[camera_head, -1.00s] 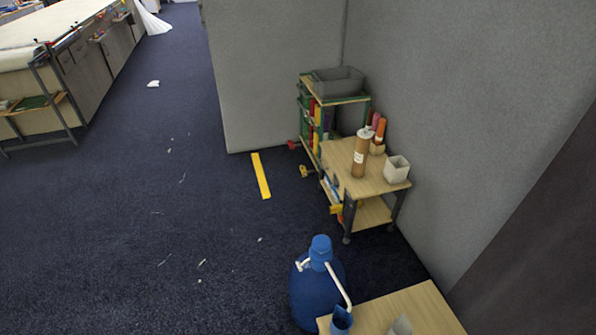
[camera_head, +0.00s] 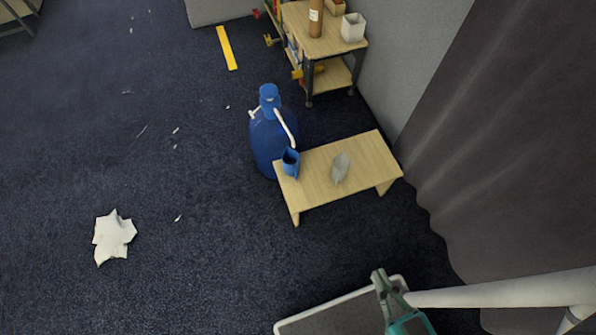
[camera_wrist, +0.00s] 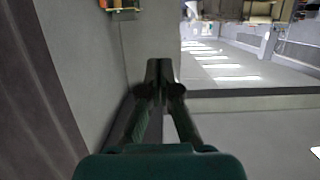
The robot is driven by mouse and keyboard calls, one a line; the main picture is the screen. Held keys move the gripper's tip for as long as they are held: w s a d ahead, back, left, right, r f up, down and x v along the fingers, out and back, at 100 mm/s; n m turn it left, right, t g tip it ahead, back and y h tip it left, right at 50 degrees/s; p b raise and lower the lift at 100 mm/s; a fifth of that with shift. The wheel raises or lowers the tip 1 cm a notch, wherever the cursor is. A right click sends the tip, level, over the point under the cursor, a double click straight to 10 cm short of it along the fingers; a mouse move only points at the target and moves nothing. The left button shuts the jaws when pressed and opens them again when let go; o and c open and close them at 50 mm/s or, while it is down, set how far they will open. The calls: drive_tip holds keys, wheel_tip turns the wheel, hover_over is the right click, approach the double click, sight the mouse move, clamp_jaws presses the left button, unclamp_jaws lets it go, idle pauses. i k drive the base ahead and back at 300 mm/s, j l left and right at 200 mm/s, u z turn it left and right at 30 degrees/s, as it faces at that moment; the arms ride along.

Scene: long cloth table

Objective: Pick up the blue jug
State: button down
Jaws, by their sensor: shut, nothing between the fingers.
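A small blue jug (camera_head: 291,163) stands at the left end of a low wooden bench (camera_head: 335,186) in the head view. A grey jug-like vessel (camera_head: 340,168) stands beside it, to the right. My gripper (camera_head: 379,274) is at the lower right of the head view, well apart from the bench and the jug. In the wrist view my gripper (camera_wrist: 158,68) has its fingers together with nothing between them. The blue jug does not show in the wrist view.
A large blue bottle (camera_head: 268,140) with a pump and white spout stands on the floor behind the bench's left end. A shelf table (camera_head: 318,42) stands behind. A dark curtain (camera_head: 480,130) hangs at right. Crumpled white paper (camera_head: 114,237) lies on open carpet at left.

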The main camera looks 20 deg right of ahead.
sight(291, 170)
drive_tip(key=i+j, duration=0.1)
drive_tip(key=i, duration=1.15)
